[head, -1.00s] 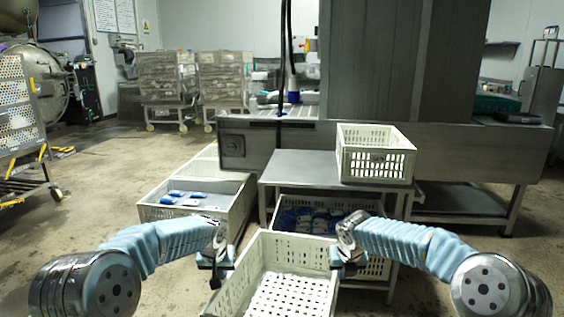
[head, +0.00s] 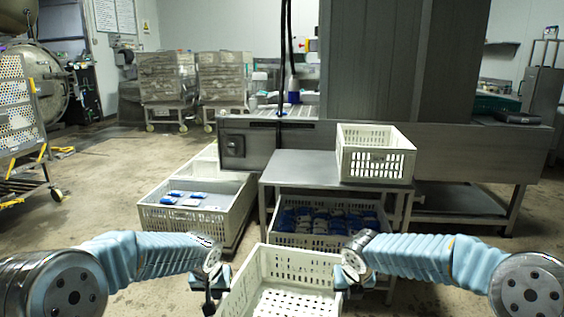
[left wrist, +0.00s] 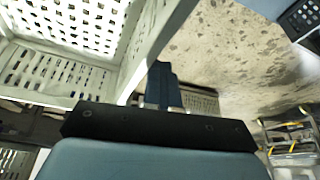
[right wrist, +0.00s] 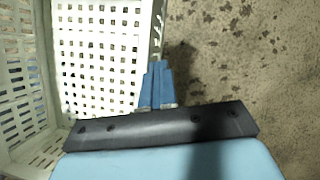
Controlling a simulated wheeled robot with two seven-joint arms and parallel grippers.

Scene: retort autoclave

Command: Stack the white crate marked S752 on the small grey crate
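A white perforated crate (head: 298,265) is at the bottom middle of the head view, between my grippers; no marking on it is legible. It appears empty. My right gripper (head: 342,277) is at its right rim; in the right wrist view its fingers (right wrist: 157,85) are close together over the rim. My left gripper (head: 223,277) is left of the crate; in the left wrist view its fingers (left wrist: 165,86) are together beside the rim, with nothing visible between them. A pale crate (head: 376,166) stands on the grey table. I cannot tell which crate is the small grey one.
The grey table (head: 300,167) has bare top left of the pale crate. A crate of blue packs (head: 318,241) sits beneath it. Another long crate with packs (head: 222,217) stands on the floor at left. Floor further left is open.

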